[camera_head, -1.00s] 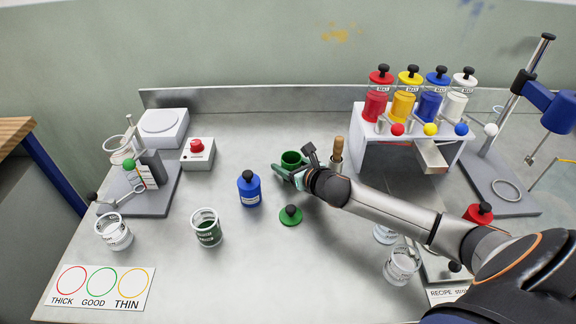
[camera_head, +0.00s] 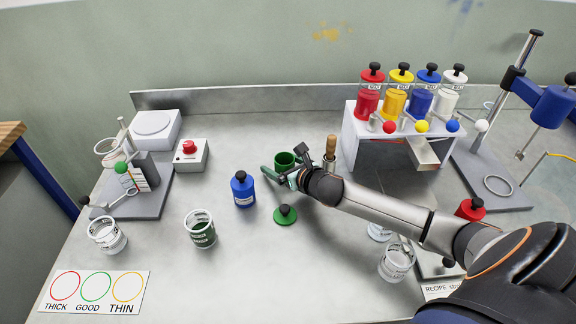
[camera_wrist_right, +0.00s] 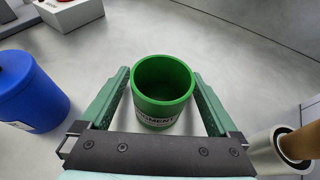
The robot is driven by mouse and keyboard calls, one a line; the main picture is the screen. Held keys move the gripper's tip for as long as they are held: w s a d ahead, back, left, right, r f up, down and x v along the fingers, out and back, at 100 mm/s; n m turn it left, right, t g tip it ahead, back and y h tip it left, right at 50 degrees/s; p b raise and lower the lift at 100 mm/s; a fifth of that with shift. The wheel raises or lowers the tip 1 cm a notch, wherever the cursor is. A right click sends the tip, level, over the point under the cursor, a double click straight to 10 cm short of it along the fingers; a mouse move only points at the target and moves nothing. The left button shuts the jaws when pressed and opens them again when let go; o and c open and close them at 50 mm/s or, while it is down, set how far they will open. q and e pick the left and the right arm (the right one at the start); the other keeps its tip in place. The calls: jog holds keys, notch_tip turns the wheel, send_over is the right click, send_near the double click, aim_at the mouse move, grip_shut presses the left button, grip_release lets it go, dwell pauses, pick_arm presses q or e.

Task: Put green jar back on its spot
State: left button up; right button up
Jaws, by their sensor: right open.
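The green jar (camera_head: 286,158) stands upright and lidless on the bench, near the middle. The right wrist view shows the same jar (camera_wrist_right: 163,85) with its mouth open and a label on its front. My right gripper (camera_head: 285,172) is open, with one finger on each side of the jar. In the right wrist view the gripper (camera_wrist_right: 161,78) shows a gap beside the jar's wall. A green lid with a black knob (camera_head: 285,216) lies on the bench in front of the jar. My left gripper is out of view.
A blue bottle (camera_head: 243,190) stands left of the jar. A wooden-handled tool in a metal holder (camera_wrist_right: 275,150) stands close at right. A beaker of dark green liquid (camera_head: 201,231) is front left. The dispenser rack (camera_head: 372,150) is at right.

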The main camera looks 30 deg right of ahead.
jog(key=v, duration=1.2)
jog(key=shift+p, duration=0.3)
